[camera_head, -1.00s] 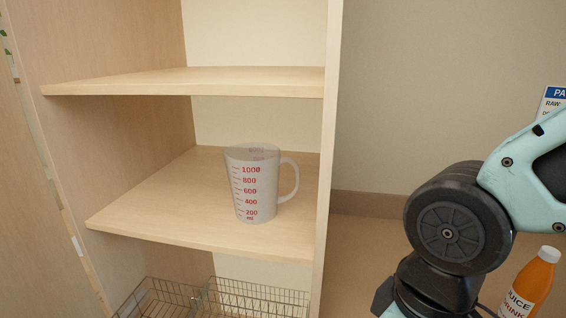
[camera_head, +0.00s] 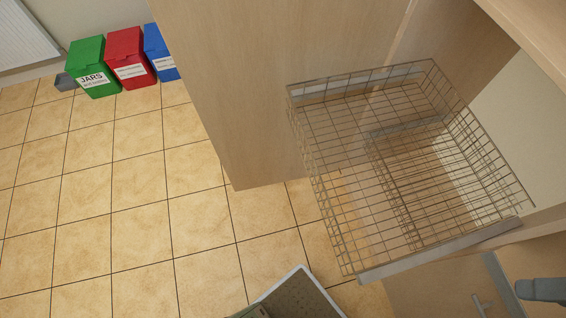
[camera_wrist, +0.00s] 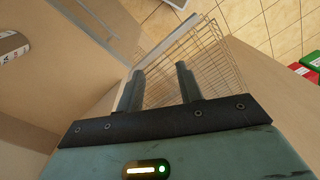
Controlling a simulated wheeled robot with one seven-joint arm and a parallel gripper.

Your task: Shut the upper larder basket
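The upper larder basket (camera_head: 334,170) is a wire basket that stands pulled out of the tall wooden cabinet, over the tiled floor. Through its mesh a second wire layer (camera_head: 415,190) shows lower down; I cannot tell its full outline. The wire mesh also shows beyond my fingers in the wrist view (camera_wrist: 215,60). My gripper (camera_wrist: 159,88) has its two dark fingers apart with nothing between them. It points toward the basket from a short distance, and I cannot see any contact. In the head view only a dark grey part of my arm's end shows at the right edge.
A wooden cabinet panel (camera_head: 235,90) stands left of the basket. Green (camera_head: 90,68), red (camera_head: 128,58) and blue (camera_head: 160,50) bins stand on the floor at the far left. The tiled floor (camera_head: 130,220) between is clear.

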